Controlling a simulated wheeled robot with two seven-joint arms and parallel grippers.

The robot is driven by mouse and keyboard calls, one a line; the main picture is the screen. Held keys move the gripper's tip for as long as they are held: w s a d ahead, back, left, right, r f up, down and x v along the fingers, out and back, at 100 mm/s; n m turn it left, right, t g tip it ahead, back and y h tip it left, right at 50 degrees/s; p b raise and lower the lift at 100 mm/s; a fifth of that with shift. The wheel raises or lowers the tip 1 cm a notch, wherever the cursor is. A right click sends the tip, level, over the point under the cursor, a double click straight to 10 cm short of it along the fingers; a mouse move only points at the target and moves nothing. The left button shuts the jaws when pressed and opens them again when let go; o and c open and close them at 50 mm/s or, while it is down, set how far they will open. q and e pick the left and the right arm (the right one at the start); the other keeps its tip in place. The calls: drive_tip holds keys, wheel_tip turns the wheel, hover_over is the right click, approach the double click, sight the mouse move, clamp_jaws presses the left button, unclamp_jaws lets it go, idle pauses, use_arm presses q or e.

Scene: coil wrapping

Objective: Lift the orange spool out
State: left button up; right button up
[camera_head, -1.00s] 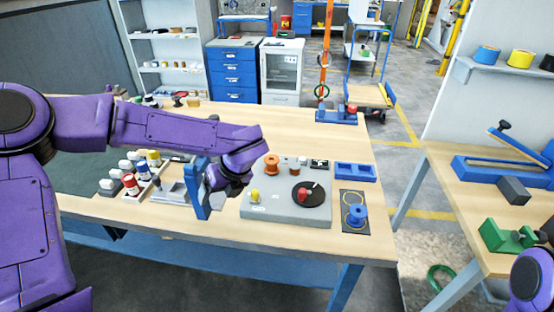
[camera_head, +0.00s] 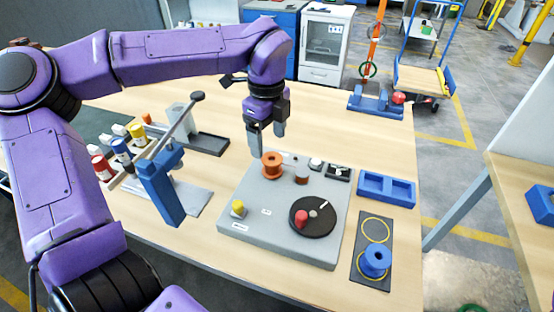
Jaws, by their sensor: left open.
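The orange spool (camera_head: 271,165) stands upright on the grey base board (camera_head: 262,213), near its back edge. My left gripper (camera_head: 268,142) points down just above and behind the spool. Its two dark fingers are apart with nothing between them, and it looks clear of the spool, though the exact gap is hard to judge. My right gripper is not in view.
The board also bears a black disc (camera_head: 325,228) with a red knob, a yellow knob (camera_head: 238,208) and a brown peg (camera_head: 302,175). A blue spool (camera_head: 375,261) stands on a dark mat to the right. A blue lever tool (camera_head: 162,185) stands left of the board, near my left arm.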

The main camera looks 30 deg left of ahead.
sight(272, 160)
use_arm(q)
drive_tip(key=f, duration=0.2)
drive_tip(key=f+p, duration=0.1)
drive_tip(key=f, duration=0.4)
drive_tip(key=shift+d+f, duration=0.2)
drive_tip(key=shift+d, duration=0.2)
drive_tip(key=shift+f, duration=0.1)
drive_tip(key=c, duration=1)
